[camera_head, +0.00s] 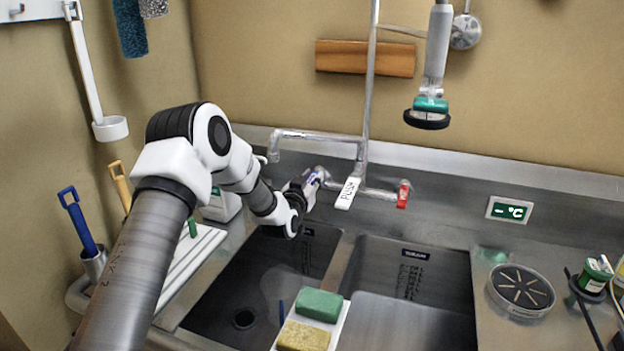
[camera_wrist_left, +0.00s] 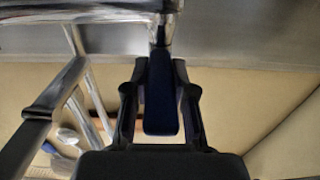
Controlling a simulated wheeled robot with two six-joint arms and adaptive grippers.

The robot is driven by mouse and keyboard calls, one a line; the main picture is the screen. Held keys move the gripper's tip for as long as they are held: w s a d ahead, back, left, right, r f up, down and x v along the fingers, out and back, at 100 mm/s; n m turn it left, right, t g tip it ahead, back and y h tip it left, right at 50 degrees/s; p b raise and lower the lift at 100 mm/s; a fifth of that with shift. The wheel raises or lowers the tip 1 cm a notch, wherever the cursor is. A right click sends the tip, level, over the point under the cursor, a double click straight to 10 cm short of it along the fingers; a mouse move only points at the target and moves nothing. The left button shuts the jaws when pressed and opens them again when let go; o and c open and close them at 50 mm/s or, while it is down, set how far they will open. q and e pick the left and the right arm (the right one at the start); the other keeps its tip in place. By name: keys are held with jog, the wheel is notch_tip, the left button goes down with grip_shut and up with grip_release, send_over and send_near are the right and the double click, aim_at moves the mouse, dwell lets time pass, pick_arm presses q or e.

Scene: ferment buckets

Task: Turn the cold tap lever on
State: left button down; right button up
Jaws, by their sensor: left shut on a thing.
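The cold tap lever is blue and sits at the left end of the tap body; a small part of this lever (camera_head: 316,175) shows beside my gripper in the head view. In the left wrist view, the dark blue lever (camera_wrist_left: 161,100) lies between the two fingers. My left gripper (camera_head: 308,188) reaches in from the left above the sink's back edge and is shut on the lever; it also shows in the left wrist view (camera_wrist_left: 160,72). The fingers partly hide the lever in the head view. My right gripper is not in view.
A red lever (camera_head: 403,194) is on the tap's right side. A white tag (camera_head: 347,192) hangs between the levers. The spout (camera_head: 310,135) and riser pipe stand close above. A spray head (camera_head: 428,110) hangs at upper right. A green sponge (camera_head: 318,305) lies over the sink divider.

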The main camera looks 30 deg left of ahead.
aim_at(315, 170)
pick_arm(q)
jog(key=shift+a+h, duration=0.15)
jog(key=shift+h, duration=0.15)
jog(key=shift+w+a+m+g+h+b, duration=0.1)
jog(key=shift+a+m+g+h+b, duration=0.3)
jog(key=shift+m+h, duration=1.15)
jog(key=shift+a+m+h+b, duration=0.1)
jog(key=shift+a+m+h, duration=0.75)
jog(key=shift+h, duration=1.2)
jog(key=shift+w+a+m+g+h+b, duration=0.1)
jog(key=shift+a+m+g+h+b, duration=0.25)
jog(key=shift+m+h, duration=1.2)
jog(key=shift+a+n+h, duration=0.1)
jog(key=shift+n+h, duration=0.15)
jog(key=c, duration=1)
grip_release()
jog(key=shift+o, duration=0.2)
jog(key=shift+w, duration=0.1)
